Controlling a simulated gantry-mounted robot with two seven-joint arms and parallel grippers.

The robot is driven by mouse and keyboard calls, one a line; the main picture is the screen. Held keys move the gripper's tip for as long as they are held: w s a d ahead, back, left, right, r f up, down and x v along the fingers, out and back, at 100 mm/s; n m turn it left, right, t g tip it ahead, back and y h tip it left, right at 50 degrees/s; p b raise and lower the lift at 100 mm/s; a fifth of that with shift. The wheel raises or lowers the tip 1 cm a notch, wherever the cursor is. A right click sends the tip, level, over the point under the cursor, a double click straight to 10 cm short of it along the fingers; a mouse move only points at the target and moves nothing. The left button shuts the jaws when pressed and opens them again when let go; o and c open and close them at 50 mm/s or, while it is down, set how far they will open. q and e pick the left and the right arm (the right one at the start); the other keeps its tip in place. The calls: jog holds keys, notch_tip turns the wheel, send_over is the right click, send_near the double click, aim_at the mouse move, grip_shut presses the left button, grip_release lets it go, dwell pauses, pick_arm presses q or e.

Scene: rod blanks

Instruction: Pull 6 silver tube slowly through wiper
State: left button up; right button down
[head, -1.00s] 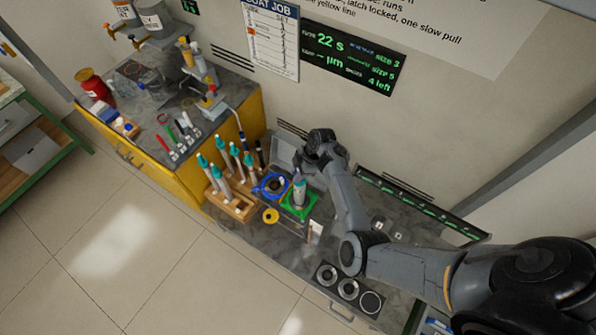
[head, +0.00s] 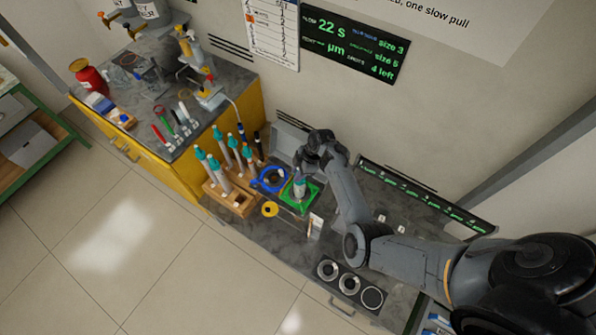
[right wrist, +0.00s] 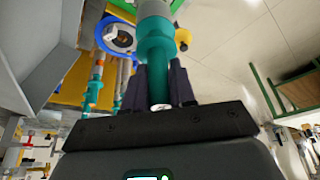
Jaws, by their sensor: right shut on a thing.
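A tube with a silver body (head: 299,190) and a teal end stands roughly upright at the green square wiper (head: 288,200). My right gripper (head: 303,170) is above the wiper and shut on the tube's teal end. In the right wrist view the teal end (right wrist: 155,55) sits between the dark fingers of my right gripper (right wrist: 160,80). How deep the tube sits in the wiper is hidden. My left gripper is not in view.
A blue ring station (head: 260,184) stands left of the green wiper. A wooden rack (head: 238,205) holds several teal-topped tubes. A yellow round piece (head: 270,209) lies in front. Ringed holders (head: 349,283) sit at the bench's front right. A wall display (head: 354,44) reads 22 s.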

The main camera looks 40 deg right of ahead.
jog(key=shift+f, duration=0.1)
dwell(0.3)
jog(key=shift+f+b, duration=0.85)
jog(key=shift+f, duration=0.25)
jog(key=shift+f+b, duration=1.7)
jog(key=shift+f, duration=0.6)
jog(key=shift+f+b, duration=0.65)
jog(key=shift+f, duration=0.25)
